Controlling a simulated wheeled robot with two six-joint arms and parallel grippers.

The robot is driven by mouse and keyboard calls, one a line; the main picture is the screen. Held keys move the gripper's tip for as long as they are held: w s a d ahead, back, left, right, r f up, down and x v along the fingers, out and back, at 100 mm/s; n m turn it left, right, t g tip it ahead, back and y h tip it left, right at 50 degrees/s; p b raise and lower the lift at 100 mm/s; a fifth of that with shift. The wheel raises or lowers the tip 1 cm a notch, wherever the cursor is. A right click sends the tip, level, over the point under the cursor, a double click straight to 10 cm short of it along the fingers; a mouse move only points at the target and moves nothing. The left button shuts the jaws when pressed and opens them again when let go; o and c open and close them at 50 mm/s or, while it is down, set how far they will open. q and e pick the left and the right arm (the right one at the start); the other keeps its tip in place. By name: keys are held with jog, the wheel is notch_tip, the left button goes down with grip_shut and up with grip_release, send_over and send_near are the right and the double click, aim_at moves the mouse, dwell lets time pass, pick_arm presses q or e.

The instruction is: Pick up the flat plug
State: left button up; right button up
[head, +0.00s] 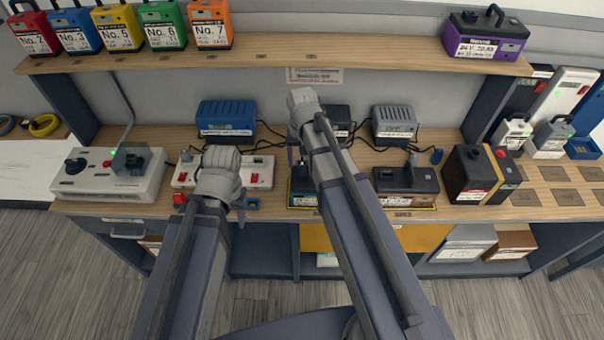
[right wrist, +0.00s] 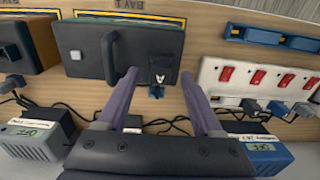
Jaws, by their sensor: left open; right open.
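A small dark-blue plug (right wrist: 157,91) lies at the edge of a dark battery box (right wrist: 90,48) in the right wrist view. A white pronged mark shows just above it; I cannot tell whether it is seated or loose. My right gripper (right wrist: 158,74) is open, its purple fingers on either side of the plug, with no visible contact. In the head view, my right arm hides the plug and part of the box (head: 303,186). My left gripper (head: 212,208) is open and empty in front of the white power strip (head: 262,172).
The strip also shows in the right wrist view (right wrist: 225,72). Blue (head: 227,118) and grey (head: 395,122) chargers stand behind, with black cables across the bench. A shelf (head: 370,55) runs above.

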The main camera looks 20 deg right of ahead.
notch_tip(320, 180, down, 2)
jog(key=shift+f+b, duration=0.15)
jog(key=shift+b, duration=0.55)
grip_shut()
